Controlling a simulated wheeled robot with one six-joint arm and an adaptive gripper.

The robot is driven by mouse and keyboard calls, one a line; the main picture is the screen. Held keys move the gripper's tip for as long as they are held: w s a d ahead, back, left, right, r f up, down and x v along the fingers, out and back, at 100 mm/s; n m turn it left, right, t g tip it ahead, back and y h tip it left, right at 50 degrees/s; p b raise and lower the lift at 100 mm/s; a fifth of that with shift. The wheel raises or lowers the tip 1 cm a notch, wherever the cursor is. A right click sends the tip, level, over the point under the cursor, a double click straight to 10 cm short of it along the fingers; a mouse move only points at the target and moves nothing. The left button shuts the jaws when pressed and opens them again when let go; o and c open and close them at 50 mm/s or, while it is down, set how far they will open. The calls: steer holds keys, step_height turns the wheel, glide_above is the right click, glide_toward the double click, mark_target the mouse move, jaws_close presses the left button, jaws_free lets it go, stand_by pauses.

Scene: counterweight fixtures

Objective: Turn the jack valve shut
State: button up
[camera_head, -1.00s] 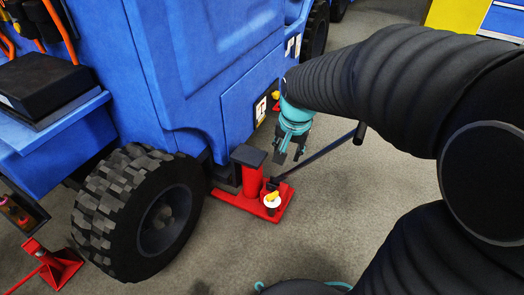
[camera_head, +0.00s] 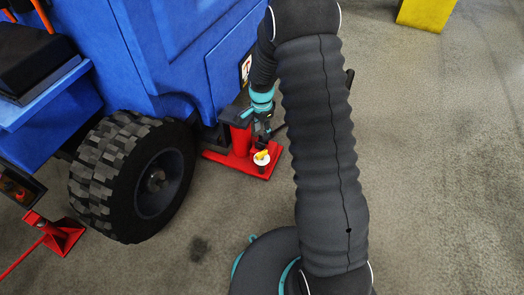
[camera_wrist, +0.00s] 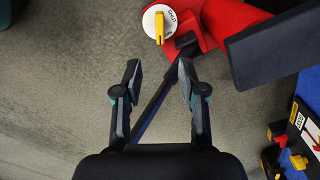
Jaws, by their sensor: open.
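The jack (camera_head: 241,144) is red and stands on the floor beside the blue vehicle's wheel. Its valve is a white round dial with a yellow handle (camera_head: 262,156) near the base's front edge. In the wrist view the yellow handle (camera_wrist: 159,27) lies across the white dial (camera_wrist: 174,24), which has lettering on it, partly legible as "SHUT". My gripper (camera_wrist: 159,78) is open and empty, with the dial beyond its fingertips near the picture's top.
The jack's dark lever (camera_wrist: 156,100) runs between my fingers in the wrist view, below them. A black tyre (camera_head: 160,185) stands left of the jack, under the blue vehicle (camera_head: 180,60). A red stand (camera_head: 55,233) is at lower left.

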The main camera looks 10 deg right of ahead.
mark_target(262, 152)
step_height(262, 152, down, 14)
steer(key=shift+r+b, duration=0.25)
steer(key=shift+b, duration=0.55)
jaws_close()
